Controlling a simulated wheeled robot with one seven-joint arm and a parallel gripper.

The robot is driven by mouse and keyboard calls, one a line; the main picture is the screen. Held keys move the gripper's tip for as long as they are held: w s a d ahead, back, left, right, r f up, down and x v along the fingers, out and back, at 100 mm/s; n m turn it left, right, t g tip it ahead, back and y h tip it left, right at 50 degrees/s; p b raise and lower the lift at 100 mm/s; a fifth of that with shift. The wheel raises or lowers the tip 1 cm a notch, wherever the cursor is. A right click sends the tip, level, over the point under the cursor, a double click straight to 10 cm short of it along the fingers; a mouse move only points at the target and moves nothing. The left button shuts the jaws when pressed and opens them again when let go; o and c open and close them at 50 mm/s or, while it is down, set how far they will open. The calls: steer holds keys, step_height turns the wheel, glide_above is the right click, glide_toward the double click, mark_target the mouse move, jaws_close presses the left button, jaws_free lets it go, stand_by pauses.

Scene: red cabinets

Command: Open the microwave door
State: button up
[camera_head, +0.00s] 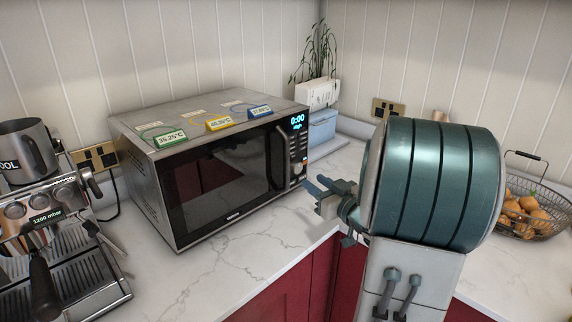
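The microwave (215,165) stands on the marble counter at the left middle, steel-sided with a dark glass front. Its door (225,180) looks shut. A vertical dark handle (277,157) runs along the door's right edge, left of the control panel (298,145) with its lit display and knob. My gripper (318,192) is right of the handle and the panel, apart from them in the picture. Its small blue-grey end points left towards the microwave front. The fingers are too small and overlapped to tell whether they are open, and I see nothing held.
A coffee machine (55,240) stands at the left. A planter (316,93) and a blue box (321,127) are behind. A wire basket (540,222) is at the right. The counter before the microwave (250,240) is clear.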

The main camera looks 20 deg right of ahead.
mark_target(288, 163)
steer(key=w, duration=0.4)
steer(key=w+a+p, duration=0.1)
steer(key=w, duration=0.4)
steer(key=w+a, duration=0.1)
steer(key=w, duration=0.3)
steer(key=shift+w+p, duration=0.25)
steer(key=shift+p, duration=0.05)
jaws_close()
